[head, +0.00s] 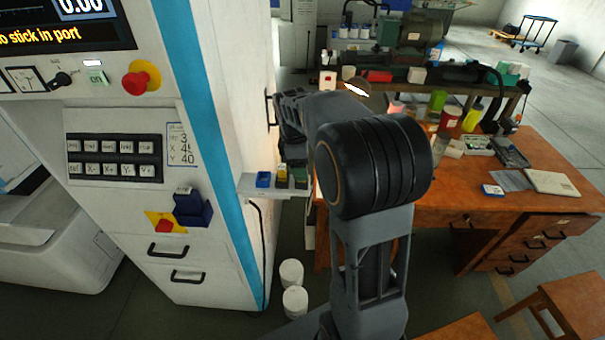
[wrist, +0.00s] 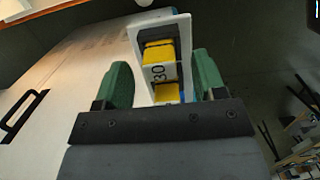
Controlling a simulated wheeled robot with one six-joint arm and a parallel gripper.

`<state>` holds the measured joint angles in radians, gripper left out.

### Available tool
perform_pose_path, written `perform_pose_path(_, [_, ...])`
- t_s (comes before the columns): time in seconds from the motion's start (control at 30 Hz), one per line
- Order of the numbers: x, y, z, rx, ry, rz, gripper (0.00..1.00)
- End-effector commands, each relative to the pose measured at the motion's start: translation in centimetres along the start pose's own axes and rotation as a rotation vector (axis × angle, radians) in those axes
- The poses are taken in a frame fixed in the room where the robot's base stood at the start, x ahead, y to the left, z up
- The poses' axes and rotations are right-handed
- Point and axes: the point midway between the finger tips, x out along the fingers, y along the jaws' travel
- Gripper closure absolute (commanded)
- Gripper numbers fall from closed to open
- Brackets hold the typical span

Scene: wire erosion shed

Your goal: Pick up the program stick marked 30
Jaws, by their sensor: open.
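The program stick marked 30 (wrist: 160,72) is yellow with a pale label and shows in the wrist view, upside down or sideways text included. It sits at the white shelf (wrist: 183,22), between my gripper's two green fingers. My gripper (wrist: 163,82) is open, one finger on each side of the stick, with a visible gap on both sides. In the head view, yellow (head: 281,173) shows at the small shelf on the machine's side, by my gripper's end. My arm hides part of that area.
A blue block (head: 263,179) sits on the shelf (head: 252,191), left of the yellow. The white machine cabinet (head: 225,130) stands close on the left. An orange-brown desk (head: 450,195) is on the right. Two white tubs (head: 292,273) stand on the floor below.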

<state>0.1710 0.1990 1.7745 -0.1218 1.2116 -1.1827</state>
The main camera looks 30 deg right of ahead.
Motion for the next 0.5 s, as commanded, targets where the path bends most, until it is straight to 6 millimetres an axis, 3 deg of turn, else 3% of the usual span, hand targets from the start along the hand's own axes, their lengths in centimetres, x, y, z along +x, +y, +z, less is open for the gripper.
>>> perform_pose_path(0.2, [1.6, 0.0, 0.0, 0.000, 0.000, -0.001, 0.36])
perform_pose_path(0.43, [1.7, 0.0, 0.0, 0.000, 0.000, 0.000, 0.36])
perform_pose_path(0.5, [1.7, 0.0, 0.0, 0.000, 0.000, 0.000, 0.42])
